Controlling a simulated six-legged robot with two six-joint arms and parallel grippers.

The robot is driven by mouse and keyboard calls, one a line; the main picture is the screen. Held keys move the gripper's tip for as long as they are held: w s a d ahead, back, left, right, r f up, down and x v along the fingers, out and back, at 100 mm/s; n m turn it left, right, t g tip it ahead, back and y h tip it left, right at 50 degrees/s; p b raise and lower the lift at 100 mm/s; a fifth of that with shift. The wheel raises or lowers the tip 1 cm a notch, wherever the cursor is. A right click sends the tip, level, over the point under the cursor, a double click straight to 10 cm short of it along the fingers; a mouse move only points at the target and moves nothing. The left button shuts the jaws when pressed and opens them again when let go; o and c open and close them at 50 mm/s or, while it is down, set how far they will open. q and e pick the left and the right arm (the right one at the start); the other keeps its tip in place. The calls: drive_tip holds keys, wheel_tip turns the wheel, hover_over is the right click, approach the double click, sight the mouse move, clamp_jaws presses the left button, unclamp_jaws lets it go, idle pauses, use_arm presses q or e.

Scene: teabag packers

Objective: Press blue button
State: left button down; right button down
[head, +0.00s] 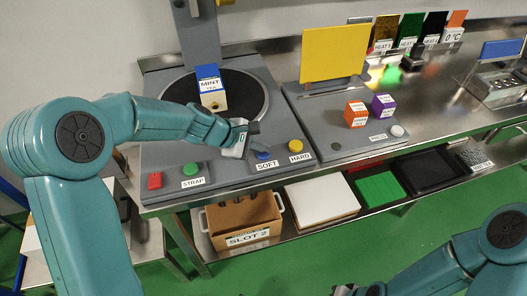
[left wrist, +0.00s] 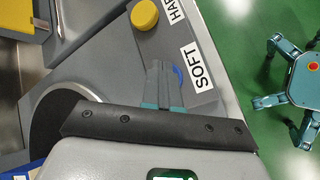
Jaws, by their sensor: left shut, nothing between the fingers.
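The blue button (head: 264,155) sits on the front panel of the grey machine, beside the SOFT label (head: 266,165). My left gripper (head: 256,146) is shut and empty, with its fingertips right at the blue button. In the left wrist view the closed fingers (left wrist: 160,82) cover part of the blue button (left wrist: 177,77), leaving a blue edge visible beside the SOFT label. I cannot tell whether the tips touch or press it. My right gripper (head: 358,290) is only partly in view at the bottom edge, and its jaws are unclear.
A yellow button (head: 295,146) with a HARD label is to the right; green (head: 190,169) and red (head: 154,180) buttons are to the left. A MINT tea box (head: 210,88) stands on the round black plate (head: 250,90) behind. Orange and purple boxes stand farther right.

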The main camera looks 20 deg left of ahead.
sight(260, 155)
idle(0.3)
use_arm(q)
drive_tip(key=shift+r+p, duration=0.9)
wheel_tip(260, 155, up, 5)
drive_tip(key=p, duration=0.4)
idle(0.6)
